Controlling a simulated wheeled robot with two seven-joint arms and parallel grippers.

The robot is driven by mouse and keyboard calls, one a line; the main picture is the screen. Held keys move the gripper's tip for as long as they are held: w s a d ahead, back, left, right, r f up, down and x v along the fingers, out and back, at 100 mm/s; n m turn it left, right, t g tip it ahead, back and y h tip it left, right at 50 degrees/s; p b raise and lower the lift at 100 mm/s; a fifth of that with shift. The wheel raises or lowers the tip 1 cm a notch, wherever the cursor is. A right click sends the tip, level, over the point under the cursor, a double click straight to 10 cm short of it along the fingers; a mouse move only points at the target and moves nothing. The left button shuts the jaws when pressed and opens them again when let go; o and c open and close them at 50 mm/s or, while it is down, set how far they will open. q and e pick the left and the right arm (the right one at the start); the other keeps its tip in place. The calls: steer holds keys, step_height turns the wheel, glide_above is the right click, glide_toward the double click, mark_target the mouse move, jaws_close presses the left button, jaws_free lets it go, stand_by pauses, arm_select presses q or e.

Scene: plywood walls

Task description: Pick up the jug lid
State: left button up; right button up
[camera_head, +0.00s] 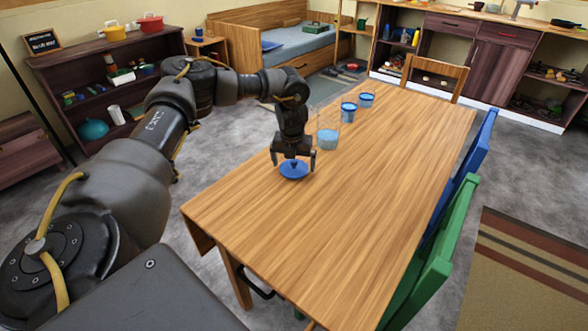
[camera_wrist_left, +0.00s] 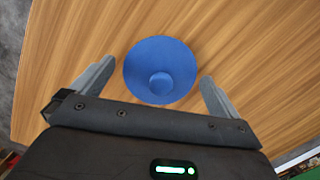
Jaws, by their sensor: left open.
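The blue jug lid (camera_head: 294,171) is a round disc with a small knob, lying on the wooden table (camera_head: 350,230). It also shows in the left wrist view (camera_wrist_left: 160,68), knob up, between and slightly beyond the fingers. My left gripper (camera_head: 293,163) is open and points down just above the lid, with one finger on each side. In the left wrist view the open gripper (camera_wrist_left: 155,82) holds nothing, and a gap shows between each finger and the lid. A clear jug (camera_head: 328,138) with blue contents stands just behind the gripper. My right gripper is not in view.
Two blue cups (camera_head: 348,112) (camera_head: 367,99) stand on the table beyond the jug. A blue chair (camera_head: 463,190) and a green chair (camera_head: 435,260) stand along the right side, and a wooden chair (camera_head: 436,78) at the far end. The near tabletop is clear.

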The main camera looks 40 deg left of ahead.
arm_select(q)
steer(key=c, duration=0.9)
steer(key=shift+o, duration=0.2)
